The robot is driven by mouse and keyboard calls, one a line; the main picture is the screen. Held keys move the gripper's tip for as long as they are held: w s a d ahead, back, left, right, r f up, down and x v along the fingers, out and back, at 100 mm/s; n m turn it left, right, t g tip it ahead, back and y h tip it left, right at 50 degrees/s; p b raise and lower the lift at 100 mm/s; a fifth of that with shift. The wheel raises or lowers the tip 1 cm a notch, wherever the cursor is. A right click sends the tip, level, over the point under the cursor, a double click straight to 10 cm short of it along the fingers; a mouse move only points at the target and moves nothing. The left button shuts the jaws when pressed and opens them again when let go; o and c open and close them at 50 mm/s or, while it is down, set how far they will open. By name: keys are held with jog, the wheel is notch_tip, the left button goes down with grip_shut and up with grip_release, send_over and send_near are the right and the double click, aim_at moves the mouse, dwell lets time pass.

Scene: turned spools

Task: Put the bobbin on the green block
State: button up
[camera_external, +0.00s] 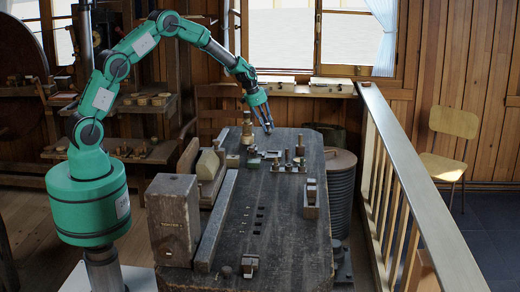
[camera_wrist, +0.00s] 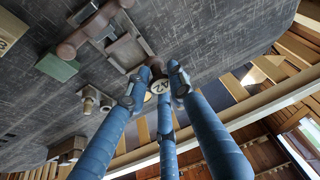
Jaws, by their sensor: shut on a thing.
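My gripper (camera_external: 267,127) is above the far end of the dark workbench. In the wrist view its three blue fingers (camera_wrist: 160,84) close around a small round-ended thing, which I take to be the bobbin (camera_wrist: 158,87). The green block (camera_wrist: 57,67) lies on the bench top at the upper left of the wrist view, apart from the held thing. In the external view the green block (camera_external: 253,163) looks small, below and left of my fingertips.
A brown spool-shaped piece (camera_wrist: 84,33) is close beside the green block. Several small wooden pieces (camera_external: 299,150) stand to the right of the block. A large wooden block (camera_external: 173,222) and a long bar (camera_external: 216,222) lie along the bench's left side. The bench's middle is mostly clear.

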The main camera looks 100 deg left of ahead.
jog(key=s+d+f+m+h, duration=0.1)
jog(key=s+d+m, duration=0.1)
jog(key=s+d, duration=0.7)
jog(key=s+d+f+m+h, duration=0.1)
jog(key=s+d+m, duration=0.2)
jog(key=s+d, duration=0.6)
jog(key=d, duration=0.8)
jog(key=shift+s+d+f+m, duration=0.2)
jog(key=shift+f+m, duration=0.1)
jog(key=b, duration=0.1)
send_near(257, 162)
jog(key=shift+w+f, duration=0.5)
jog(key=shift+w, duration=0.4)
jog(key=shift+f+b, duration=0.35)
jog(key=shift+f, duration=1.4)
jog(key=shift+f, duration=0.15)
